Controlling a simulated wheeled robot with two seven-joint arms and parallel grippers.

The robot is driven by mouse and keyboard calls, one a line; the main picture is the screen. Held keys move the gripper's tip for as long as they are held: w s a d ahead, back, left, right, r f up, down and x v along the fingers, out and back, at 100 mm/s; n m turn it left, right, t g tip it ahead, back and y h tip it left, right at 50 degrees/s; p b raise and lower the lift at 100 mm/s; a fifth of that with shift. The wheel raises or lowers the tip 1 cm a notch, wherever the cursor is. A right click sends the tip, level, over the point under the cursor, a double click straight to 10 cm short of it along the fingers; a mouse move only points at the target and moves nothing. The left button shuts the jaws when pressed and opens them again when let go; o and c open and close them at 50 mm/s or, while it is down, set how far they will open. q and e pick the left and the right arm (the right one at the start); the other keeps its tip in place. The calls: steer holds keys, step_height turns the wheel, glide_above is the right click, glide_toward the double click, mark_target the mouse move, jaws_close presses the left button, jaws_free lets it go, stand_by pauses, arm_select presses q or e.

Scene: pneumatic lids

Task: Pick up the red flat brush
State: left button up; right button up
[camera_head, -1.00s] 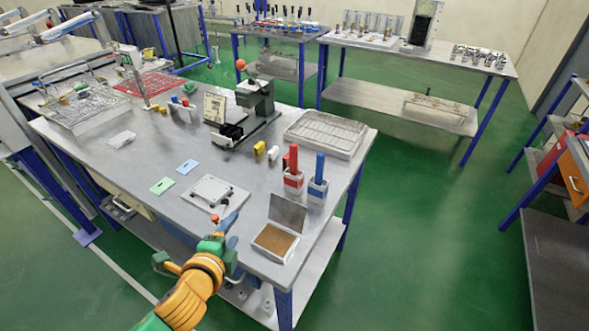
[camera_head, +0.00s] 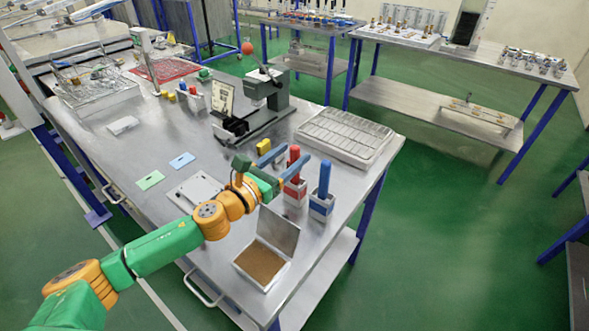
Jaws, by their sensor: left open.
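The red flat brush (camera_head: 294,154) stands upright, handle up, in a small red-and-white holder (camera_head: 293,190) near the right part of the table. My left gripper (camera_head: 296,152) reaches in from the left at the height of the handle. Its two blue-grey fingers are open, and the red handle shows between their tips in the picture. Whether they touch it cannot be told. The brush's lower end is hidden in the holder. My right gripper is not in view.
A blue brush (camera_head: 324,180) stands in a blue-and-white holder (camera_head: 320,205) just right of the red one. An open box (camera_head: 281,229) with a brown pad lies in front. A wire-like tray (camera_head: 347,136) and a dark bench press (camera_head: 268,105) stand behind.

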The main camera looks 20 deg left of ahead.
arm_select(q)
steer(key=shift+w+d+f, duration=0.2)
steer(key=shift+w+d, duration=0.05)
steer(key=shift+w, duration=0.3)
steer(key=shift+w+d+f, duration=0.15)
steer(key=shift+w+d, duration=0.05)
steer(key=shift+w, duration=0.35)
steer(key=shift+s+a+r, duration=0.1)
steer(key=shift+s, duration=0.15)
steer(key=c, duration=0.9)
jaws_close()
